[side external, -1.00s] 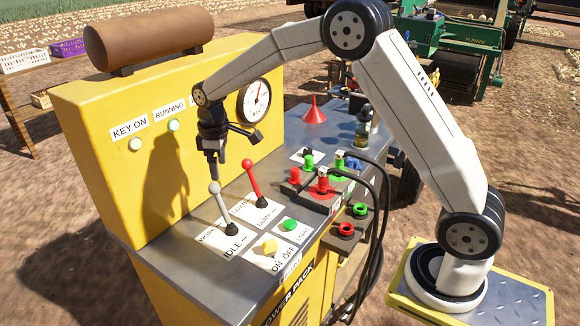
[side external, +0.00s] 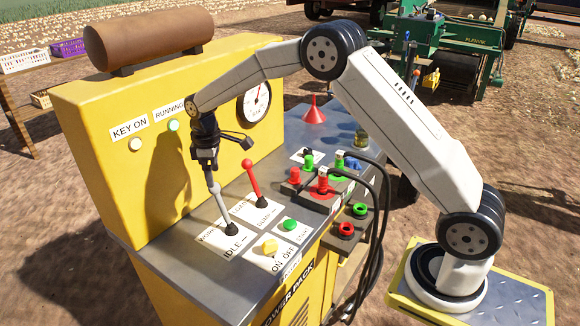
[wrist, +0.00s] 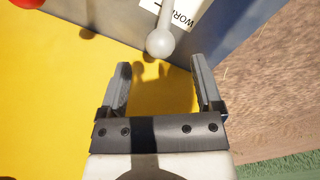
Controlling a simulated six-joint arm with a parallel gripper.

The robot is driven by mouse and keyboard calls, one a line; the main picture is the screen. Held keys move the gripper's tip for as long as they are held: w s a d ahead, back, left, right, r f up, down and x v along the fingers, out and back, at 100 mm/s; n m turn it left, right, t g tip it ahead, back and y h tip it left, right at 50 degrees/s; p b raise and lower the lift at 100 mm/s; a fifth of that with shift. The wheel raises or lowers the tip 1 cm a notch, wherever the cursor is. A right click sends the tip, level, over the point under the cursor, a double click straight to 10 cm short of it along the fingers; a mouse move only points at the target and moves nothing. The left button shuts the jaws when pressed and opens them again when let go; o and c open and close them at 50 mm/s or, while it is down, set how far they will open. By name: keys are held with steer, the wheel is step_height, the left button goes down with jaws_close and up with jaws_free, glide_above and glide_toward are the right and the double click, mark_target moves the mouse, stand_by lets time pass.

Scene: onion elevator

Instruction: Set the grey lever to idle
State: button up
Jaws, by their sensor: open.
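The grey lever (side external: 221,210) stands on the metal panel and leans away from the IDLE label (side external: 233,246) towards the WORK label, which is partly hidden. My gripper (side external: 212,184) points down at the top of this lever. In the wrist view, the lever's round grey knob (wrist: 160,43) sits just ahead of the fingertips, near the middle of the gap. My gripper (wrist: 158,75) is open, with a finger on each side and nothing held. Whether the knob is between the fingers in depth, I cannot tell.
A red lever (side external: 254,183) stands close on the right. The yellow wall (side external: 100,170) rises behind, with a gauge (side external: 254,103). Hoses and connectors (side external: 323,183) are farther right.

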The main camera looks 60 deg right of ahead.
glide_above(223, 207)
steer(key=w, duration=0.2)
steer(key=shift+d+f, duration=0.15)
steer(key=shift+f, duration=2.1)
steer(key=shift+w, duration=0.1)
jaws_close()
